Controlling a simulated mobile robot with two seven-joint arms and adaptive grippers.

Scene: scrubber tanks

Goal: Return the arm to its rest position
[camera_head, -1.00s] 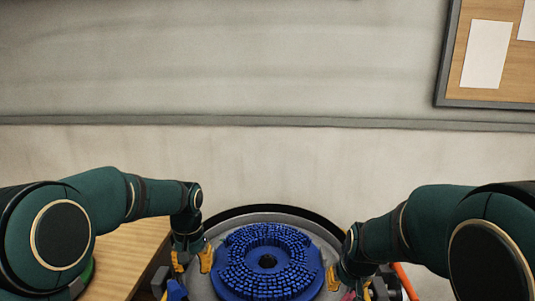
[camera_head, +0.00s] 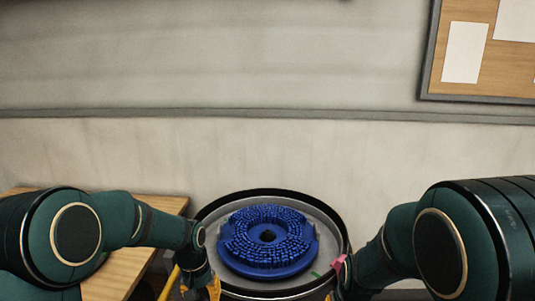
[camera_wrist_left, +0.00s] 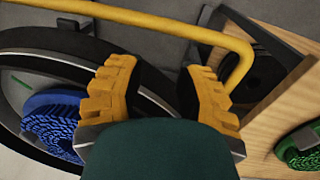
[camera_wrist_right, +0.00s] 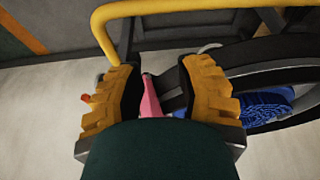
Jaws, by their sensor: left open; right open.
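My left gripper (camera_head: 201,290) is low at the left of the round tank, its tips at the bottom of the head view. In the left wrist view my left gripper (camera_wrist_left: 160,88) is open and empty, with its orange fingers apart near a yellow bar. My right gripper (camera_wrist_right: 154,88) is open in the right wrist view. A pink piece (camera_wrist_right: 150,98) shows between its fingers, but I cannot tell its depth. My right fingers are mostly out of the head view. A blue brush disc (camera_head: 268,240) lies in the round tank (camera_head: 333,238), apart from both grippers.
A wooden table (camera_head: 165,205) stands at the left; a green round brush (camera_wrist_left: 300,147) rests on wood. A yellow bar (camera_wrist_left: 170,25) runs close to my left fingers, another yellow bar (camera_wrist_right: 180,8) by my right. A pinboard (camera_head: 480,50) hangs on the wall.

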